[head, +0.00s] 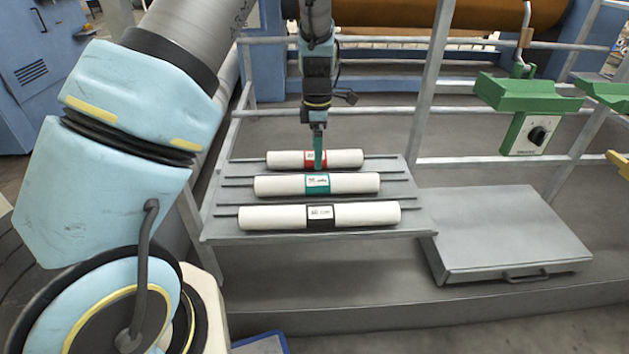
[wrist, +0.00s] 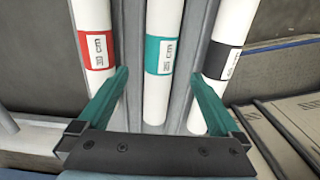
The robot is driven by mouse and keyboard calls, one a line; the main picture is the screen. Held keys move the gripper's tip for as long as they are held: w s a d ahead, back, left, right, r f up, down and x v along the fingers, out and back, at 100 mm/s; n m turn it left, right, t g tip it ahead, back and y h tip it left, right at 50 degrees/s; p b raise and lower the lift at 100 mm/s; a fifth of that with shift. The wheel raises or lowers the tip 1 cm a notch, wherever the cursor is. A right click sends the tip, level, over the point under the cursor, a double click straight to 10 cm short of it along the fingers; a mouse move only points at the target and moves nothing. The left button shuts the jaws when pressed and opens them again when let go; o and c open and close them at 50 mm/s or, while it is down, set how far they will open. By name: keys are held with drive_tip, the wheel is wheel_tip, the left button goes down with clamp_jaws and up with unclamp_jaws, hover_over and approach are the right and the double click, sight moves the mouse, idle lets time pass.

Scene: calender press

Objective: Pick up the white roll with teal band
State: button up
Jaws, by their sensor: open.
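The white roll with teal band (head: 350,183) lies on the grey slatted rack, between the other two rolls; its teal band also shows in the wrist view (wrist: 159,55). My gripper (head: 319,164) points down at the middle of the rack, its fingers covering part of the red band behind. In the wrist view my gripper (wrist: 160,76) is open, with one teal finger on each side of the teal-banded roll and nothing held. Whether the fingers are down beside the roll or still above it I cannot tell.
A white roll with red band (head: 345,158) lies behind and one with black band (head: 370,214) in front, both close and parallel. The rack (head: 222,228) has thin rails. A grey lidded box (head: 510,235) is at right.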

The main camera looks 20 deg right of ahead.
sight(317, 177)
wheel_tip(317, 177, down, 10)
drive_tip(key=shift+r+b, duration=0.1)
drive_tip(key=shift+b, duration=0.3)
clamp_jaws()
idle(0.8)
